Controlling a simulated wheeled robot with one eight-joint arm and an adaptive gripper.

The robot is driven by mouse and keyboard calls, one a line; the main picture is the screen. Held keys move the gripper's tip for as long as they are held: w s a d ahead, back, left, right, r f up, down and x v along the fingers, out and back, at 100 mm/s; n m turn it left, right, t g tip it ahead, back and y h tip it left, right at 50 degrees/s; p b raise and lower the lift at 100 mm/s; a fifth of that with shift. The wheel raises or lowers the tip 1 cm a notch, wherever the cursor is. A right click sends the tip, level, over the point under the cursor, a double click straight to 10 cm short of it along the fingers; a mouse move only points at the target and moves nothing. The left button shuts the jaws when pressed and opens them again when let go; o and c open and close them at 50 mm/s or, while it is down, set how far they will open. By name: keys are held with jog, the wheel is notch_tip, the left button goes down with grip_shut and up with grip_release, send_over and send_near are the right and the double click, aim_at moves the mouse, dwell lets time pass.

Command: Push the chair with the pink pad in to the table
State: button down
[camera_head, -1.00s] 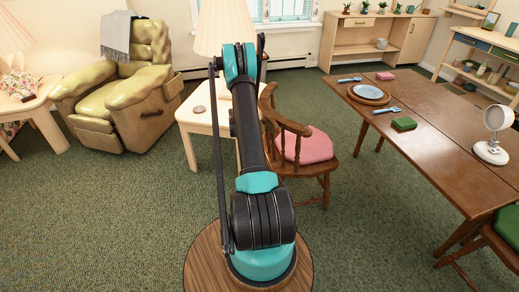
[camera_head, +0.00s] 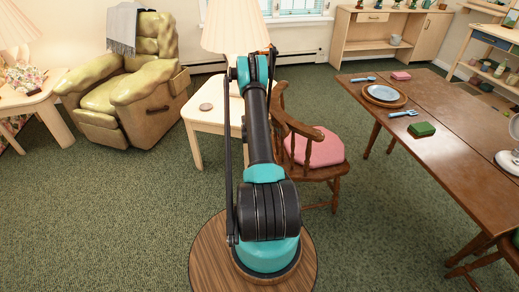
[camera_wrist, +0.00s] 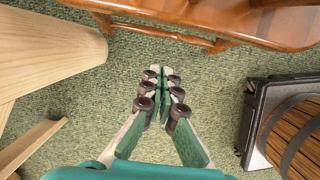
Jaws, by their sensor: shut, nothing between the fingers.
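The wooden chair with the pink pad (camera_head: 318,147) stands left of the dining table, upright, its spindled back (camera_head: 284,125) toward my arm and the white side table. Its seat front points to the brown table (camera_head: 440,125), with a strip of green carpet between. My gripper is hidden behind my arm in the head view. In the wrist view my gripper (camera_wrist: 163,72) is shut and empty, pointing over carpet. Brown chair wood (camera_wrist: 215,20) crosses the top of that view, just beyond the fingertips; I cannot tell whether they touch.
A white side table (camera_head: 207,115) with a lamp (camera_head: 233,25) stands close left of the chair; pale legs (camera_wrist: 50,55) show at left in the wrist view. A green armchair (camera_head: 135,95) is farther left. A green-padded chair (camera_head: 490,250) is front right. Open carpet lies front left.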

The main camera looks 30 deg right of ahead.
jog(key=d, duration=0.2)
jog(key=s+d+f, duration=0.1)
jog(key=d, duration=0.1)
jog(key=shift+s+f, duration=0.1)
jog(key=shift+d, duration=0.2)
